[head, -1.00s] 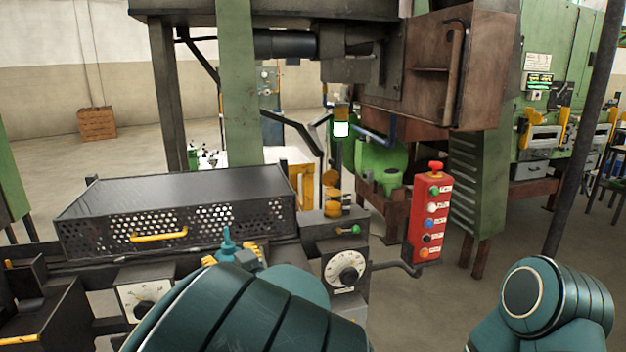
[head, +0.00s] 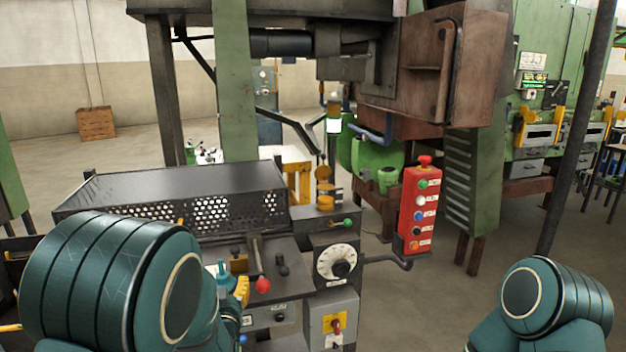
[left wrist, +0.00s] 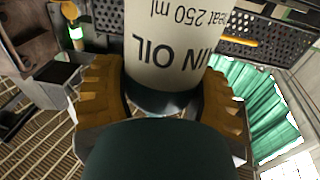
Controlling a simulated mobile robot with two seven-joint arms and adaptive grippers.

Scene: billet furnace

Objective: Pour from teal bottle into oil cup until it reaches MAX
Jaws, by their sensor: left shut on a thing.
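My left gripper (head: 241,291) is low in the middle of the head view, mostly hidden behind my own arm. In the left wrist view its yellow fingers (left wrist: 162,98) are shut around the bottle (left wrist: 172,48), which has a cream label reading "IN OIL" and "250 ml", upside down there. In the head view the bottle's teal nozzle (head: 222,271) points up; the rest is largely hidden. An amber fitting (head: 325,202) on the machine, right of and beyond the bottle, may be the oil cup; no MAX mark or level is readable. My right gripper is out of view.
A perforated black guard box (head: 180,195) stands behind my left arm. A red-knobbed lever (head: 262,284), a dial (head: 336,262) and a red button box (head: 418,210) are close by. A dark post (head: 575,130) stands at right.

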